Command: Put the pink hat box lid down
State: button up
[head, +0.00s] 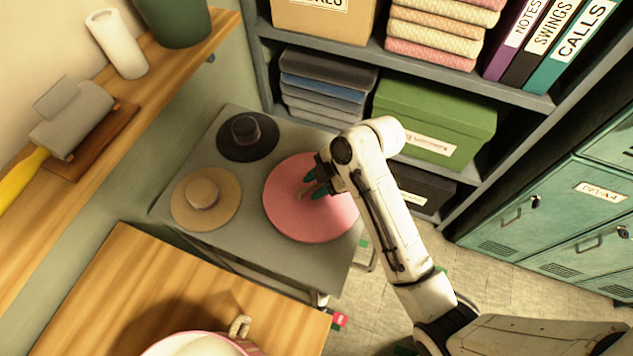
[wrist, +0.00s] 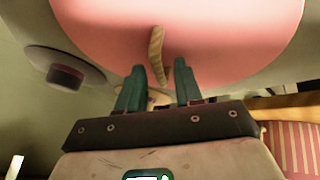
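The pink hat box lid (head: 290,222) is a round disc over the right part of a grey table (head: 240,262). It appears to lie flat there, though its underside is hidden. It also fills the top of the wrist view (wrist: 230,40), with a tan rope handle (wrist: 157,45) on it. My gripper (head: 314,188) is at the middle of the lid. In the wrist view its green fingers (wrist: 160,72) are apart, with the handle's end between them and gaps at the sides.
A black hat (head: 262,148) and a straw hat (head: 222,212) sit left of the lid. A pink-rimmed box (head: 200,347) stands on a wooden table (head: 110,290) in front. Shelves (head: 455,82) rise behind; green lockers (head: 545,220) stand at right.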

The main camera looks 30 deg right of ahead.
jog(key=p+v, duration=0.1)
jog(key=v, duration=1.1)
jog(key=s+f+m, duration=0.2)
jog(key=s+f+m+g+h, duration=0.1)
jog(key=s+f+m, duration=0.1)
jog(key=s+m, duration=0.1)
jog(key=s+f+m+h, duration=0.1)
jog(key=s+f+m, duration=0.1)
jog(key=s+m, duration=0.1)
jog(key=shift+s+a+f, duration=0.25)
jog(key=shift+a+f, duration=0.1)
jog(key=s+d+f+m+g+h, duration=0.1)
jog(key=s+d+f+m+h, duration=0.1)
jog(key=s+m, duration=0.7)
jog(key=shift+s+d+f+m+g+h, duration=0.2)
jog(key=shift+s+f+m+g+h, duration=0.15)
jog(key=shift+s+f+h, duration=0.55)
jog(key=shift+s+r, duration=0.1)
jog(key=shift+r, duration=0.05)
jog(key=shift+f+b, duration=0.4)
